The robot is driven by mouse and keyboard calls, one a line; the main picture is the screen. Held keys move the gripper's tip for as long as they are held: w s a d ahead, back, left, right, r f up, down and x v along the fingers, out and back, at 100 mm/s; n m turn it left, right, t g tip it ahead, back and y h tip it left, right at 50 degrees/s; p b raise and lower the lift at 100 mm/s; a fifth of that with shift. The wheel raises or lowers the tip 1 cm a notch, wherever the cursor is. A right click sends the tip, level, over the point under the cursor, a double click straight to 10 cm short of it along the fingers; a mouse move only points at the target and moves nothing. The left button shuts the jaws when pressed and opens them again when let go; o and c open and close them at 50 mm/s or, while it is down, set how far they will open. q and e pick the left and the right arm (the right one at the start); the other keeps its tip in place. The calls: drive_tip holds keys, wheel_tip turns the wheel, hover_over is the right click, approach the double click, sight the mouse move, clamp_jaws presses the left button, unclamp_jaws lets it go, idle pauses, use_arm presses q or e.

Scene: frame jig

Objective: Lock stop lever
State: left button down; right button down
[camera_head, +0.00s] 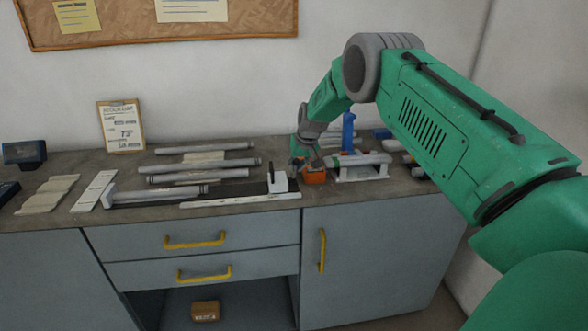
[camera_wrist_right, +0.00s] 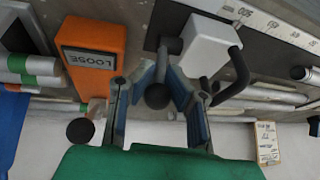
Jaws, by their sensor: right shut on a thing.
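The jig's stop is a white block (camera_wrist_right: 200,45) with dark levers on it; the block also shows in the head view (camera_head: 279,184), at the right end of the jig rail. A dark stop lever with a round black knob (camera_wrist_right: 157,96) reaches between the blue fingers of my right gripper (camera_wrist_right: 160,88). The fingers are closed around this knob. In the head view my right gripper (camera_head: 300,162) is low over the bench, just behind the block. A second dark bent handle (camera_wrist_right: 236,75) is at the block's right side. My left gripper is in neither view.
An orange box (camera_wrist_right: 91,50) reading LOOSE stands beside the stop; it also shows in the head view (camera_head: 314,176). Several grey tubes (camera_head: 205,162) lie on the bench to the left. A white rack (camera_head: 360,167) with tubes stands right. A clipboard (camera_head: 122,126) leans on the wall.

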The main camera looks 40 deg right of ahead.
drive_tip(key=shift+w+r, duration=0.2)
drive_tip(key=shift+d, duration=0.25)
drive_tip(key=c, duration=1.6)
unclamp_jaws()
drive_tip(key=shift+a+f, duration=0.1)
drive_tip(key=shift+f, duration=0.05)
drive_tip(key=v, duration=1.1)
drive_tip(key=shift+r, duration=0.4)
